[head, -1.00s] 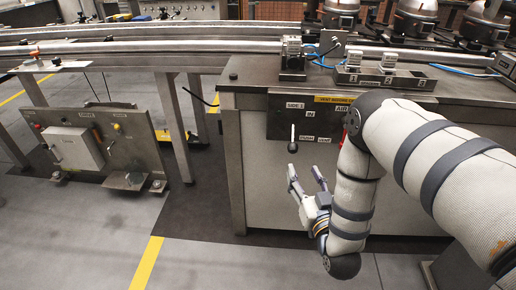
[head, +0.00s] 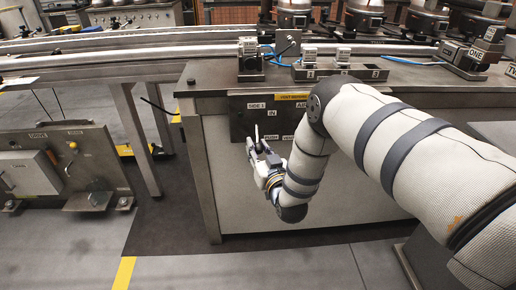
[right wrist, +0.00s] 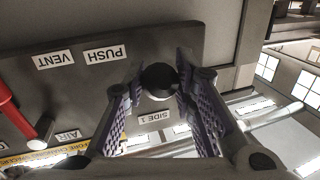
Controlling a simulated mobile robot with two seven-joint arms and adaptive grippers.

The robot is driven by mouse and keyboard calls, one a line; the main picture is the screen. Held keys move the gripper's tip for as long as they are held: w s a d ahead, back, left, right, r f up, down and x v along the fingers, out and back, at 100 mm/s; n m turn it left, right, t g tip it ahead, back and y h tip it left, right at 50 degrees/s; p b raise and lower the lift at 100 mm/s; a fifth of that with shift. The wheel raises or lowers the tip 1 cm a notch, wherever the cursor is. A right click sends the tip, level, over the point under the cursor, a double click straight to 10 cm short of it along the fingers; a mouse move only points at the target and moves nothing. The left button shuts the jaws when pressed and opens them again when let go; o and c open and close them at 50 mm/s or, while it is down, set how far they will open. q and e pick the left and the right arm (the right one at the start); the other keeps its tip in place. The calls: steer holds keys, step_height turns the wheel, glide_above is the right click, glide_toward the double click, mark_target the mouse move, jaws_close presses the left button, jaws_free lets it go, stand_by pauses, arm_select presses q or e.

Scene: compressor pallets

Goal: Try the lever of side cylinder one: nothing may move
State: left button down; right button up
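The side panel (head: 236,119) on the bench front carries a SIDE 1 label and a lever. The lever's black round knob (right wrist: 159,78) shows in the right wrist view near the SIDE 1 label (right wrist: 152,117). My right gripper (head: 259,143) is at this lever in the head view, and its hand hides part of it. In the right wrist view its two purple ridged fingers stand open on either side of the knob, with gaps showing. PUSH (right wrist: 105,54) and VENT (right wrist: 53,60) labels are on the same panel. My left gripper is not in view.
A red handle (right wrist: 16,112) and an AIR label are at the left of the right wrist view. The metal bench (head: 215,73) bears small numbered blocks and blue hoses.

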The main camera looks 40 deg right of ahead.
mark_target(258, 145)
jaws_close()
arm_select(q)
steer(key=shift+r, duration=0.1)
